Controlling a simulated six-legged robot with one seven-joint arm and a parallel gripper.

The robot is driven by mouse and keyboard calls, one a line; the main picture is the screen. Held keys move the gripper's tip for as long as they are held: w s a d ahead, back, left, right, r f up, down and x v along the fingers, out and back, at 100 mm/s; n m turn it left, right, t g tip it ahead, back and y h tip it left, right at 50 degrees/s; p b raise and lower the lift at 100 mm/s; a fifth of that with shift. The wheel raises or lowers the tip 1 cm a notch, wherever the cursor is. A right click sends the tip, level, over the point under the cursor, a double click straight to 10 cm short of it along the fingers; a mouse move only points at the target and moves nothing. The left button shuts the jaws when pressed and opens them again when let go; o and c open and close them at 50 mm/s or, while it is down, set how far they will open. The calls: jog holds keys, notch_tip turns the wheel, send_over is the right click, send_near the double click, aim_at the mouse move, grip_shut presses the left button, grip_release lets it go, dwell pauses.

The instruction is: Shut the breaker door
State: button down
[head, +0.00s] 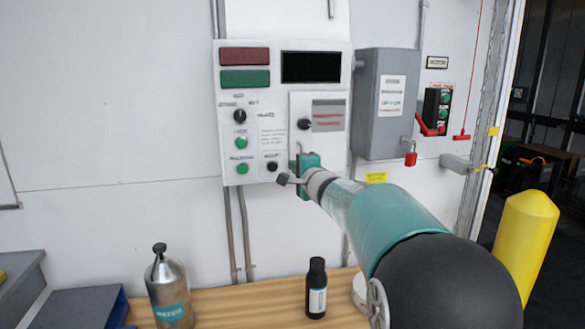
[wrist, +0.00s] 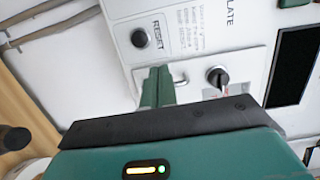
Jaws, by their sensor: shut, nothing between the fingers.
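The breaker door appears to be the small white plate (head: 319,135) at the lower right of the white control panel. It bears a black knob (head: 304,124) and a grey and red label. In the wrist view the door (wrist: 198,88) shows the same knob (wrist: 218,77) and a small metal handle (wrist: 181,77). It looks nearly flush with the panel; I cannot tell whether it is slightly ajar. My gripper (head: 303,162) is shut and empty at the door's lower left. In the wrist view its fingertips (wrist: 157,73) are just left of the handle; contact is unclear.
The control panel (head: 237,110) has several lamps, buttons and a black display. A grey box (head: 370,100) with a red padlock hangs to its right. Below, a wooden bench (head: 260,302) holds a metal bottle (head: 168,290) and a dark bottle (head: 317,285). A yellow bollard (head: 525,245) stands right.

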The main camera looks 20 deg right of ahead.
jog(key=s+a+n+g+y, duration=0.1)
jog(key=s+a+n+y, duration=0.25)
jog(key=s+a, duration=0.45)
jog(key=s+a+n+g+y, duration=0.15)
jog(key=s+a+n, duration=0.25)
jog(key=a, duration=0.7)
jog(key=s+a+f+n+g+y, duration=0.2)
jog(key=s+a+f+n+g, duration=0.3)
jog(key=s, duration=0.6)
jog(key=s+d+f+n+g+h, duration=0.2)
jog(key=s+f, duration=0.4)
jog(key=s, duration=0.3)
jog(key=s+d+f+n+g+h, duration=0.2)
jog(key=s+d+f+n+h, duration=0.1)
jog(key=s+f, duration=0.4)
jog(key=shift+s+d+g+h, duration=0.35)
jog(key=shift+s+d+h, duration=0.6)
jog(key=shift+h, duration=0.25)
jog(key=c, duration=2.2)
grip_release()
